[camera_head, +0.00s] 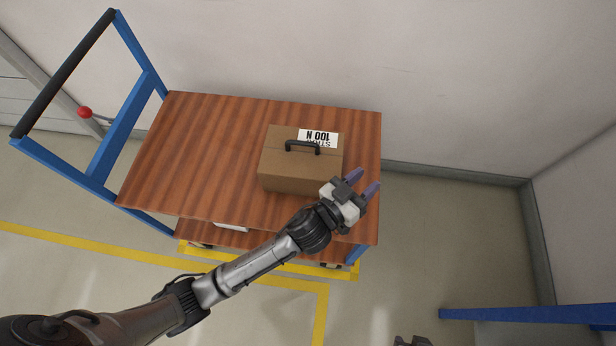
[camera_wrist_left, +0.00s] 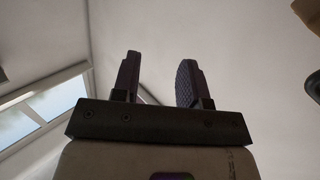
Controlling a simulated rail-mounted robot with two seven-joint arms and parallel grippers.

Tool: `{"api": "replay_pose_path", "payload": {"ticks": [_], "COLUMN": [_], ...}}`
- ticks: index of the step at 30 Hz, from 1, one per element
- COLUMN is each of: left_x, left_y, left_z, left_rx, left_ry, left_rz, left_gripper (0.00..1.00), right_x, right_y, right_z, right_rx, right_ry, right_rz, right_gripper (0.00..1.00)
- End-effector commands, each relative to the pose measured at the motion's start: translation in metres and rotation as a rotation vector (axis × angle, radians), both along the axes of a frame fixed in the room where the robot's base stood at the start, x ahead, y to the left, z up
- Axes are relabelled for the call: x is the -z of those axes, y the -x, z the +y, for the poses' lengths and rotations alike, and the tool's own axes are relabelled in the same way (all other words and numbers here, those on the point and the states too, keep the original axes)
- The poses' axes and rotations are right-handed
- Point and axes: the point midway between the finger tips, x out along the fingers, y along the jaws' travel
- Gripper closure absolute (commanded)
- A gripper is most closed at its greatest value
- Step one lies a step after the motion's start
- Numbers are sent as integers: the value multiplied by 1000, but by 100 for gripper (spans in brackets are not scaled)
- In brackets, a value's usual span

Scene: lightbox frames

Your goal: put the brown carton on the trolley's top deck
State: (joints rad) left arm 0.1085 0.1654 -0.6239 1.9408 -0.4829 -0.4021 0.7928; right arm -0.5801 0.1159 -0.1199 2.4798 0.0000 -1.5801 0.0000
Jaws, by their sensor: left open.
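The brown carton (camera_head: 300,172) sits upright on the wooden top deck (camera_head: 195,150) of the trolley, right of its middle. It has a dark handle on top and a white label with upside-down print. My left gripper (camera_head: 364,183) is open and empty, beside the carton's front right corner and pointing up and right in the head view. Its two fingers also show apart in the left wrist view (camera_wrist_left: 160,80). A brown patch at that view's upper right corner may be the carton. A small dark part at the head view's bottom edge may be my right gripper; its fingers are unclear.
The trolley's blue frame with a black push bar (camera_head: 68,65) rises at the left. A lower deck (camera_head: 240,236) shows beneath, partly hidden by my left arm. A wall stands behind. A blue beam (camera_head: 530,314) is at lower right. Floor right of the trolley is clear.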

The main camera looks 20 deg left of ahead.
Motion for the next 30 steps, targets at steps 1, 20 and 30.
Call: {"api": "replay_pose_path", "payload": {"ticks": [1, 20, 30], "left_x": [21, 133, 133], "left_y": [15, 265, 275], "left_z": [28, 201, 204], "left_rx": [-90, -176, -159], "left_ry": [-29, -522, -540], "left_rz": [112, 1162, 1194], "left_gripper": [60, 60, 60], "right_x": [0, 0, 0], "right_y": [0, 0, 0], "right_z": [0, -2, -1], "right_rx": [-1, -5, -2], "right_ry": [1, 8, 3], "right_rz": [0, 0, 0], "right_gripper": [57, 57, 57]}}
